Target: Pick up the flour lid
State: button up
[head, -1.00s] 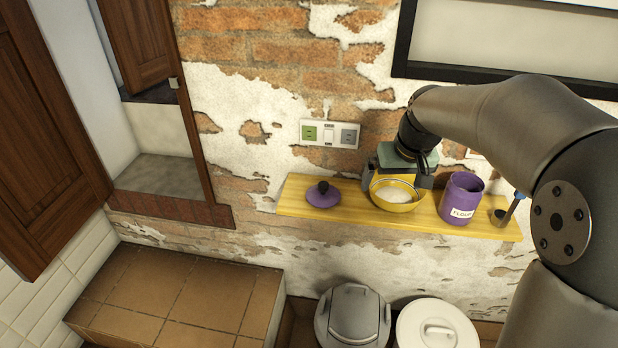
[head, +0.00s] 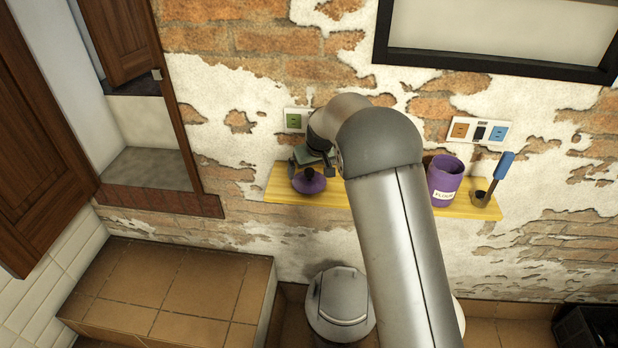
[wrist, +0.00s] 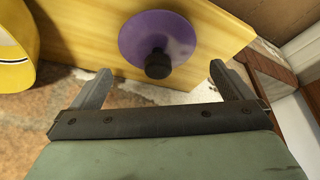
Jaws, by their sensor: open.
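The flour lid (head: 308,182) is a purple disc with a dark knob, lying on the left part of the yellow shelf (head: 279,190). In the wrist view the lid (wrist: 140,35) shows with its black knob, ahead of my fingers and between their lines. My gripper (wrist: 158,82) is open and empty, its two fingers apart on either side, not touching the lid. In the head view my gripper (head: 308,168) is right by the lid and partly overlaps it. The purple flour jar (head: 444,178) stands open on the shelf to the right.
A blue-handled scoop (head: 498,180) stands at the shelf's right end. A yellow bowl (wrist: 18,45) shows at the left in the wrist view; my arm hides it in the head view. The brick wall (head: 270,100) is behind the shelf. A grey bin (head: 340,308) stands below.

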aim_at(310, 170)
jog(key=shift+w+p+x, duration=0.15)
jog(key=shift+p+x, duration=0.45)
jog(key=shift+x, duration=0.9)
jog(key=shift+w+p+x, duration=0.15)
jog(key=shift+p+x, duration=0.45)
jog(key=shift+x, duration=0.9)
jog(key=shift+r, duration=0.1)
jog(key=c, duration=0.8)
jog(key=shift+r, duration=0.1)
